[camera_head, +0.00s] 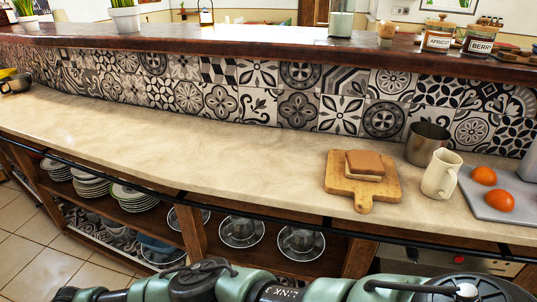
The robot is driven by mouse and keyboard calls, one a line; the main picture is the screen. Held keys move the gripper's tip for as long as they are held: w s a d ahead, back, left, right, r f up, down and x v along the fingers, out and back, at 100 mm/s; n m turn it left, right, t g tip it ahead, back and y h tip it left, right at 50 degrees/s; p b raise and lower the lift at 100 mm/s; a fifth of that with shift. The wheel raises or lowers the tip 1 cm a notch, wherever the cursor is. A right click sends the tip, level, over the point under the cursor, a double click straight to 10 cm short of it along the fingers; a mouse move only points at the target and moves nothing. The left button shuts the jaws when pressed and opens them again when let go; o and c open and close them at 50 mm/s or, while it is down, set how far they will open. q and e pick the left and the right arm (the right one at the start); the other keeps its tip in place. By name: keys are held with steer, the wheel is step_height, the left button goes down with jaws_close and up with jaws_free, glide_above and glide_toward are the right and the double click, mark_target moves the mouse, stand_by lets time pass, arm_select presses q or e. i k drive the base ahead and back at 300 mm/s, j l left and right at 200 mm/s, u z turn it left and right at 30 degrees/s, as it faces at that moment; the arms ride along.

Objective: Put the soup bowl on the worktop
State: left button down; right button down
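The beige worktop (200,148) runs across the whole view, with a wide bare stretch on its left and middle. Round dishes stand in the open shelving under it. Two silvery bowl-like dishes (242,231) (300,242) sit on the shelf, seemingly on plates, and a third (188,217) is partly hidden by a wooden post. Blue and pale bowls (158,245) show lower down at the left. I cannot tell which of these is the soup bowl. A green and black arm of mine crosses the bottom edge. Neither gripper's fingers show.
Stacked plates (90,186) fill the left shelf. A cutting board (378,195) with bread, a metal cup (427,144), a cream jug (441,174) and a grey tray (505,206) with oranges occupy the worktop's right. A dark rail runs along its front edge. A raised wooden ledge (250,42) stands behind.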

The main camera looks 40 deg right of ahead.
mark_target(257, 161)
steer(key=z, duration=0.35)
steer(key=i+j+z, duration=0.1)
steer(key=z, duration=0.3)
steer(key=j+z, duration=0.15)
steer(key=z, duration=0.2)
